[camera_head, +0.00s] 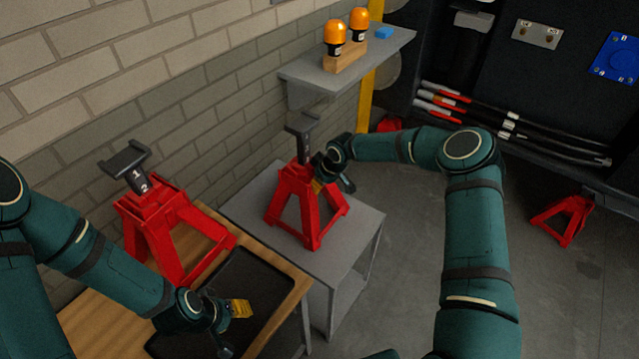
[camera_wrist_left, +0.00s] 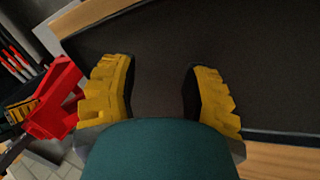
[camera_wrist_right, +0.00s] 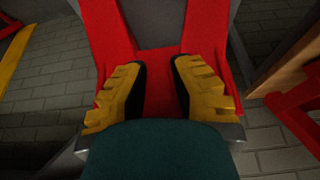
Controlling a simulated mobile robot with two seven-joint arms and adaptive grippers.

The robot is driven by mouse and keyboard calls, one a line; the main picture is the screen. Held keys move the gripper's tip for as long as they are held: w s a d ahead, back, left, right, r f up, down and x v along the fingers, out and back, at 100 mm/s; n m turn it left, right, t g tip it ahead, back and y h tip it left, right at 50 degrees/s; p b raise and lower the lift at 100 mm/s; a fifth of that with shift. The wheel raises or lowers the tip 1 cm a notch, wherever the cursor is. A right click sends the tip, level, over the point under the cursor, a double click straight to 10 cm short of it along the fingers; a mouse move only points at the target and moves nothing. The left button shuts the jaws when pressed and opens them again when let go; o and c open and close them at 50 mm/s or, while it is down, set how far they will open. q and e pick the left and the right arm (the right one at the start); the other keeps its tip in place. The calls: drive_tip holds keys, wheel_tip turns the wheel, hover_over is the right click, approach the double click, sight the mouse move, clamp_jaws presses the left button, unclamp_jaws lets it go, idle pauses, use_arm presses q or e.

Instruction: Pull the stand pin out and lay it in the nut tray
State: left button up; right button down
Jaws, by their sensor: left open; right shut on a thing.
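A red jack stand (camera_head: 306,215) with a grey post stands on the grey side table. My right gripper (camera_head: 322,180) is at its upper frame; in the right wrist view the fingers (camera_wrist_right: 160,85) are on either side of the red metal (camera_wrist_right: 158,60). A second red jack stand (camera_head: 160,225), its post marked 1 and 2, stands on the wooden bench at left. A black tray (camera_head: 262,280) lies on the bench. My left gripper (camera_head: 232,320) is open and empty over it; the tray (camera_wrist_left: 260,60) fills much of the left wrist view. I cannot make out a stand pin.
The grey side table (camera_head: 352,245) adjoins the wooden bench (camera_head: 95,310). A brick wall runs behind, with a grey shelf (camera_head: 385,50) holding two orange-topped items. Another red stand (camera_head: 562,215) is on the floor at right. Open floor lies right of the table.

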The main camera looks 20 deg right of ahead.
drive_tip(key=s+d+p, duration=0.1)
drive_tip(key=s+d, duration=0.4)
drive_tip(key=s, duration=0.1)
drive_tip(key=shift+s, duration=0.2)
idle(1.1)
drive_tip(key=shift+d+f, duration=0.1)
idle(0.7)
